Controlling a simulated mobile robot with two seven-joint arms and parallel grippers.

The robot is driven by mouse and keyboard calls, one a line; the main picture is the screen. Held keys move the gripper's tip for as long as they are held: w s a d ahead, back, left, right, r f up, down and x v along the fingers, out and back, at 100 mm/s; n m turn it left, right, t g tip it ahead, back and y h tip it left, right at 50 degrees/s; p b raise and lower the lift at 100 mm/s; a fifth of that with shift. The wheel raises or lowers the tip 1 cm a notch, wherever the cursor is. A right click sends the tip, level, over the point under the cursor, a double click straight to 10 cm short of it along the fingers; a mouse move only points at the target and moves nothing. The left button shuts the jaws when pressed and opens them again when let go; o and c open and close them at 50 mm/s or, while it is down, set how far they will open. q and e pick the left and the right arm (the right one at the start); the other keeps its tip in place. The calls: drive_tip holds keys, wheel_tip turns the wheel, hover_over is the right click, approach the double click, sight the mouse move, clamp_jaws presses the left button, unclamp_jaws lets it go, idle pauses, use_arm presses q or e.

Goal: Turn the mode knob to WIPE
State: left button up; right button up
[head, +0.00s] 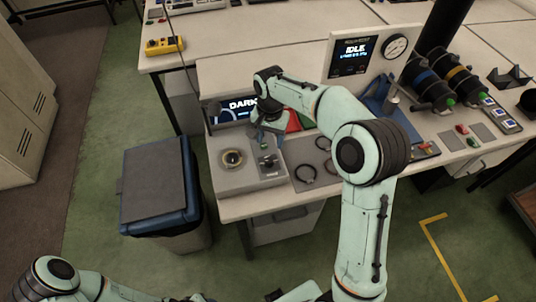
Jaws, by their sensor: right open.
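A grey console box (225,180) sits at the near left corner of the white bench, with a screen (240,105) behind it reading "DARK", partly covered by my arm.
A panel (353,52) reading "IDLE" with a dial gauge stands at the back. Dark rings (305,174) lie right of the console. Dark cylinders (430,85) and small buttons are further right. A blue-rimmed bin (155,190) stands on the floor left of the bench.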

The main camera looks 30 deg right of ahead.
sight(269, 159)
wheel_tip(269, 159, down, 10)
drive_tip(key=shift+w+f, duration=0.1)
drive_tip(key=shift+f, duration=0.1)
drive_tip(key=c, duration=1.1)
drive_tip(key=shift+o, duration=0.2)
